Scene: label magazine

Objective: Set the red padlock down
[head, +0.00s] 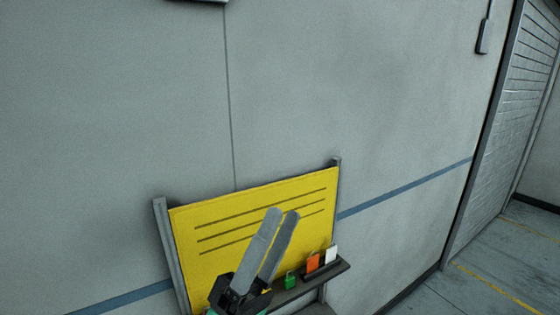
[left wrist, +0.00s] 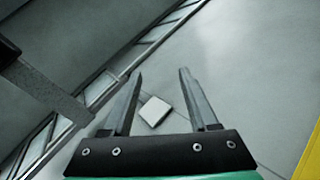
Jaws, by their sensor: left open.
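No red padlock shows in either view. My left gripper (head: 283,213) is raised in front of the yellow board (head: 262,218) in the head view. Its two long grey fingers point up and stand apart with nothing between them. In the left wrist view the same gripper (left wrist: 160,73) is open and empty. A green padlock (head: 291,281) is at the shelf (head: 318,277) under the board, to the right of the left gripper. My right gripper is in neither view.
An orange card (head: 312,262) and a white card (head: 331,254) stand at the shelf's right part. The board has grey side posts against a pale wall (head: 100,100). A small pale square (left wrist: 155,110) shows beyond the fingers in the left wrist view. Floor lies open at the right.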

